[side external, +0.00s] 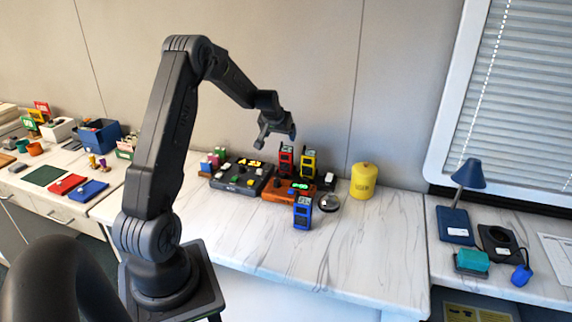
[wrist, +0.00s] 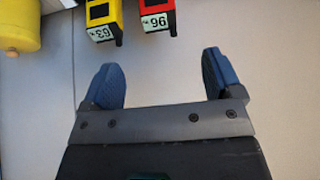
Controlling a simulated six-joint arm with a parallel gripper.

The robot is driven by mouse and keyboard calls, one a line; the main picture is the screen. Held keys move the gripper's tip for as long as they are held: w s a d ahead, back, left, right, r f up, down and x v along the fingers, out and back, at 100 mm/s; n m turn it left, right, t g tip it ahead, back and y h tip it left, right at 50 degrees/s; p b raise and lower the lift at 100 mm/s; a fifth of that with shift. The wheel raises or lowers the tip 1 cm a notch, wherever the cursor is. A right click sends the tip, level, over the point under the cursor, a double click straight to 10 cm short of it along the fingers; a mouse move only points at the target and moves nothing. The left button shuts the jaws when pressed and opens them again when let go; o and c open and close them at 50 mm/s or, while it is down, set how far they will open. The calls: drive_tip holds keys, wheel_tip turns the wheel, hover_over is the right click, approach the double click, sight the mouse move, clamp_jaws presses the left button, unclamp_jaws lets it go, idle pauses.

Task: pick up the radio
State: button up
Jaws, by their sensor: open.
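Three radios show in the side view: a red one (side external: 286,160) and a yellow one (side external: 308,163), both upright at the orange charging base (side external: 272,194), and a blue one (side external: 302,213) upright on the counter in front of it. In the wrist view the yellow radio (wrist: 101,14) and the red radio (wrist: 157,14) show at the top edge, partly cut off, with white number labels; the blue radio is out of that view. My gripper (side external: 276,141) is open and empty, above and slightly left of the red radio. Its spread fingers (wrist: 160,77) touch nothing.
A dark base (side external: 240,178) with coloured pieces stands left of the orange one. A yellow canister (side external: 363,182) and a small round object (side external: 329,202) stand to the right. The wall (side external: 310,90) is close behind. The white counter (side external: 350,250) is clear in front.

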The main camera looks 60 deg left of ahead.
sight(285, 149)
drive_tip(key=x, duration=1.2)
drive_tip(key=shift+d+f, duration=0.1)
drive_tip(key=shift+f, duration=0.15)
drive_tip(key=c, duration=1.3)
drive_tip(key=shift+c, duration=0.7)
drive_tip(key=shift+r, duration=0.15)
